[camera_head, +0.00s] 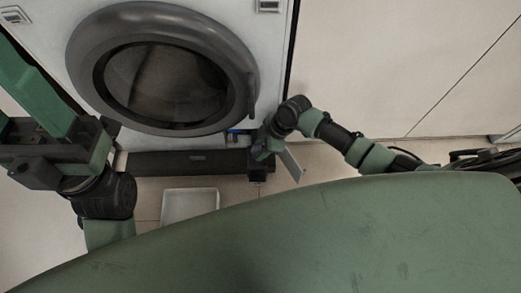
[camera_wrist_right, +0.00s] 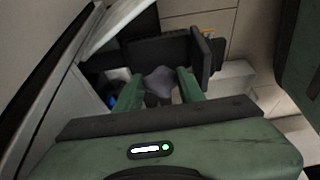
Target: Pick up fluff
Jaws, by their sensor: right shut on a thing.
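My right gripper (camera_head: 260,152) is low at the front of the washing machine (camera_head: 225,20), beside the right end of its dark base strip. In the right wrist view the green fingers of this gripper (camera_wrist_right: 161,84) are shut on a small grey lump (camera_wrist_right: 159,80), which looks like the fluff. The lump sits between the fingertips. In the head view the fluff is not distinguishable.
The round machine door (camera_head: 160,15) is shut. A pale flap (camera_head: 290,165) stands out next to my right gripper. A small blue part (camera_head: 233,133) shows at the machine's lower front. A white tray (camera_head: 190,192) lies on the tiled floor in front. Plain cabinet panels are at the right.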

